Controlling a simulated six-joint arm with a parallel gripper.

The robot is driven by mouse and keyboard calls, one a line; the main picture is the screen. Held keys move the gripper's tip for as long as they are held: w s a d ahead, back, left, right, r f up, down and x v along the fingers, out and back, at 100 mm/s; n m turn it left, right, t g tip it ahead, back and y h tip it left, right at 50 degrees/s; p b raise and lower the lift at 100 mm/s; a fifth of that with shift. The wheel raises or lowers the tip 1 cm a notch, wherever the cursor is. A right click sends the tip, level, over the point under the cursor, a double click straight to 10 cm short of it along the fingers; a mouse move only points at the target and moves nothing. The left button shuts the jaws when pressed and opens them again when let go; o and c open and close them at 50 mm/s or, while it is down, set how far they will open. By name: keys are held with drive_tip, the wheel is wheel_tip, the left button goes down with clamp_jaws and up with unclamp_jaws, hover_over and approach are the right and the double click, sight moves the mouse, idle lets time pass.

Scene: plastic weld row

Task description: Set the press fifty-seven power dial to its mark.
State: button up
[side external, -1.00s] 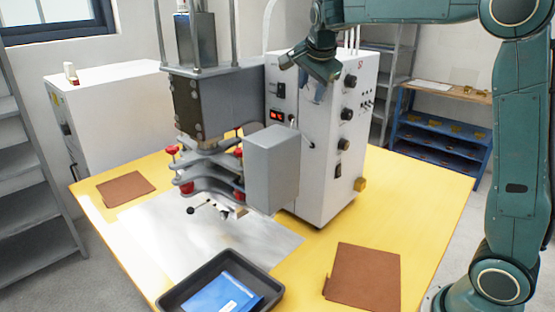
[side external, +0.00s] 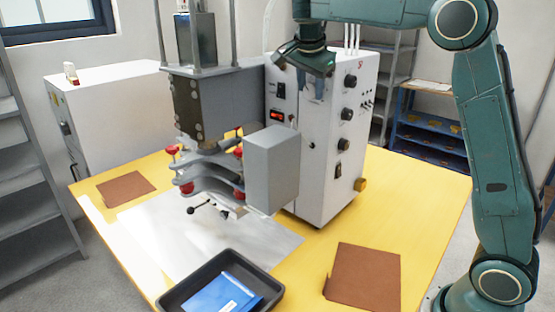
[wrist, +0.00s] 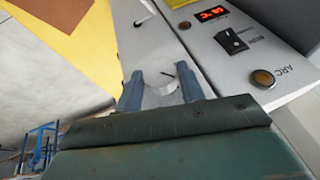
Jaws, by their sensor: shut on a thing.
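The press cabinet (side external: 318,185) is a white upright box on the yellow table. My gripper (side external: 313,92) is at the upper part of its front face in the side view. In the wrist view my gripper's two blue-grey fingers (wrist: 160,90) are shut on a pale round dial (wrist: 164,86) with a short black line on its face. The fingers sit on opposite sides of the dial. In the side view my gripper hides the dial. I cannot make out a target mark beside it.
Beside the dial are a red display (wrist: 212,14), a black rocker switch (wrist: 232,40) and an amber lamp (wrist: 262,78). Several black knobs (side external: 346,114) line the cabinet's right side. A grey box (side external: 272,165) and the press head (side external: 200,115) stand left of it. A black tray (side external: 185,290) lies in front.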

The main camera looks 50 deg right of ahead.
sight(311, 86)
drive_tip(key=o, duration=1)
drive_tip(key=shift+c, duration=0.2)
drive_tip(key=shift+r, duration=0.15)
drive_tip(key=shift+v, duration=2.25)
drive_tip(key=s+a, duration=0.6)
drive_tip(key=a, duration=0.4)
drive_tip(key=shift+a, duration=0.35)
